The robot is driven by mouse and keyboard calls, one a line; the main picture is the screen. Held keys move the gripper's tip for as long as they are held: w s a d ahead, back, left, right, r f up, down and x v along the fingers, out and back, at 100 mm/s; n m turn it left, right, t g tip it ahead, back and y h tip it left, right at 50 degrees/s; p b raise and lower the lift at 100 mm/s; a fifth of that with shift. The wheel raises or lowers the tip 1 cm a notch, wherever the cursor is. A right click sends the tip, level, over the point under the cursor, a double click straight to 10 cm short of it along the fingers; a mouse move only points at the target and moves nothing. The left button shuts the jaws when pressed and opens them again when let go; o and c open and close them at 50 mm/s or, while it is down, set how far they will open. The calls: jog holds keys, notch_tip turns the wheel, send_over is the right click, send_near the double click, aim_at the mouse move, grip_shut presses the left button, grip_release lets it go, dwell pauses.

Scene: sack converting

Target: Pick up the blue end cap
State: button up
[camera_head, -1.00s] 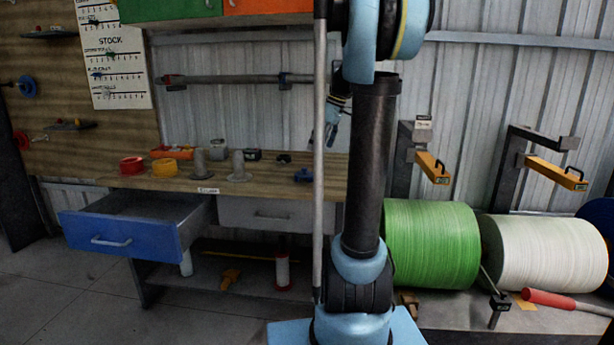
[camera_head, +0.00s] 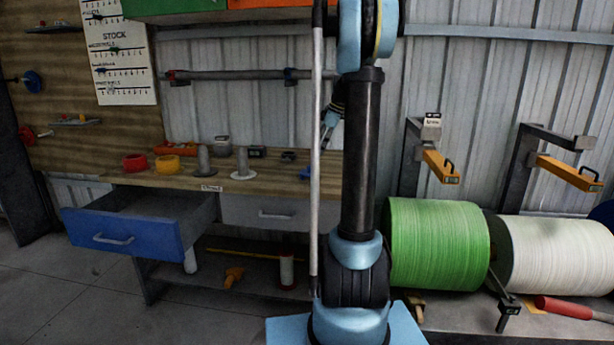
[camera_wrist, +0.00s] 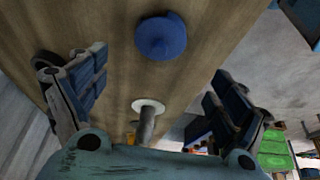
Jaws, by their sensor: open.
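The blue end cap (camera_wrist: 161,37) is a round blue disc with a small raised hub, lying on the wooden bench top in the wrist view. A small blue shape (camera_head: 305,173) at the bench's right end in the head view looks like the same cap, partly hidden by my arm's pole. My gripper (camera_wrist: 160,65) is open and empty, its two dark fingers spread on either side. The cap shows ahead of the fingertips, between their lines and apart from both. In the head view my gripper (camera_head: 331,118) is mostly hidden behind my arm, above the bench.
A grey spindle on a pale round base (camera_wrist: 147,108) stands close to the cap. The bench (camera_head: 240,186) also holds red (camera_head: 134,163) and yellow (camera_head: 167,164) rings. A blue drawer (camera_head: 125,236) hangs open. Green (camera_head: 438,244) and white (camera_head: 550,254) reels stand right.

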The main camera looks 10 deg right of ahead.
aim_at(310, 166)
jog(key=x, duration=0.5)
jog(key=shift+w+x, duration=0.1)
jog(key=shift+x, duration=1.15)
jog(key=shift+w+x, duration=0.15)
jog(key=shift+x, duration=1.15)
jog(key=shift+a+r, duration=0.1)
jog(key=c, duration=1)
jog(key=shift+o, duration=0.2)
